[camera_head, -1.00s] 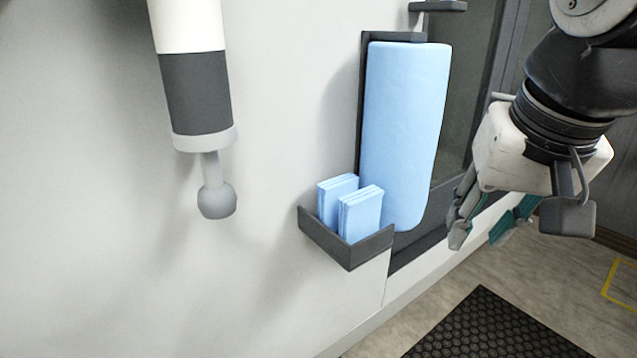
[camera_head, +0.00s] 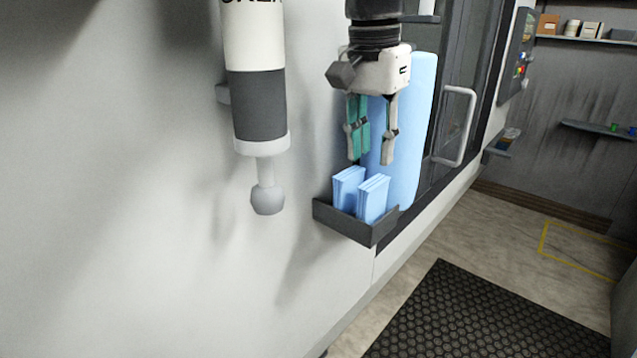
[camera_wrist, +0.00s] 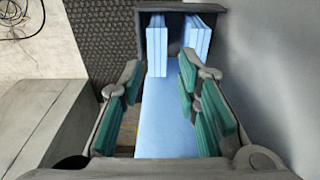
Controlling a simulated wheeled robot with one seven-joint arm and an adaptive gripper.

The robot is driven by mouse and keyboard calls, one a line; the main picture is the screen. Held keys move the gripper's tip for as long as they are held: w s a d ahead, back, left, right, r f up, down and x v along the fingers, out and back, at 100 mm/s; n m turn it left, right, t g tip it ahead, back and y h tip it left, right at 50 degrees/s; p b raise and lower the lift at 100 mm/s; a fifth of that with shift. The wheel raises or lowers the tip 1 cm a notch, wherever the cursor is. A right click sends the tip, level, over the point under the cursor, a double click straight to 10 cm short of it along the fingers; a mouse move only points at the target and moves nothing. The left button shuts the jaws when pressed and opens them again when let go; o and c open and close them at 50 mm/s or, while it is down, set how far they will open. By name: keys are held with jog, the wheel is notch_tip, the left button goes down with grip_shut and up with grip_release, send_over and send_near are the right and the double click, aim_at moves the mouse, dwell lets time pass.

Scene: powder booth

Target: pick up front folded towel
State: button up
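Two light-blue folded towels stand upright side by side in a dark grey wall tray (camera_head: 335,220). The front folded towel (camera_head: 373,201) is the one farther from the wall; it seems to be the left one (camera_wrist: 157,50) in the wrist view. The other folded towel (camera_head: 347,188) is closer to the wall and shows at right in the wrist view (camera_wrist: 200,38). My gripper (camera_head: 371,160) is open and empty, fingers pointing down, just above the towels in the head view. In the wrist view its teal-padded fingers (camera_wrist: 160,80) are spread apart, with the tray beyond them.
A large blue roll (camera_head: 408,150) hangs right beside the tray and shows below the towels in the wrist view (camera_wrist: 166,115). A white and grey cylinder (camera_head: 258,105) with a ball end is on the wall at left. A door handle (camera_head: 458,125) stands right of the roll.

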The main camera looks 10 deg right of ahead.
aim_at(374, 182)
jog(key=f, duration=0.2)
jog(key=f+p, duration=0.1)
jog(key=f, duration=0.2)
jog(key=d+f, duration=0.1)
jog(key=f, duration=0.2)
jog(key=shift+w+p, duration=0.1)
jog(key=shift+p, duration=0.3)
jog(key=shift+c, duration=0.5)
jog(key=c, duration=0.5)
jog(key=shift+w+r, duration=0.1)
jog(key=shift+r, duration=0.4)
notch_tip(374, 182, up, 2)
jog(key=shift+r+b, duration=0.15)
jog(key=shift+b, duration=0.45)
jog(key=s+d, duration=0.1)
jog(key=s, duration=0.4)
jog(key=s+d+r, duration=0.1)
jog(key=s+d, duration=0.1)
jog(key=s, duration=0.3)
jog(key=s+d+b, duration=0.1)
jog(key=s+d, duration=0.1)
jog(key=s, duration=0.3)
jog(key=shift+s+r, duration=0.2)
jog(key=shift+r, duration=0.1)
jog(key=shift+w, duration=0.1)
grip_shut()
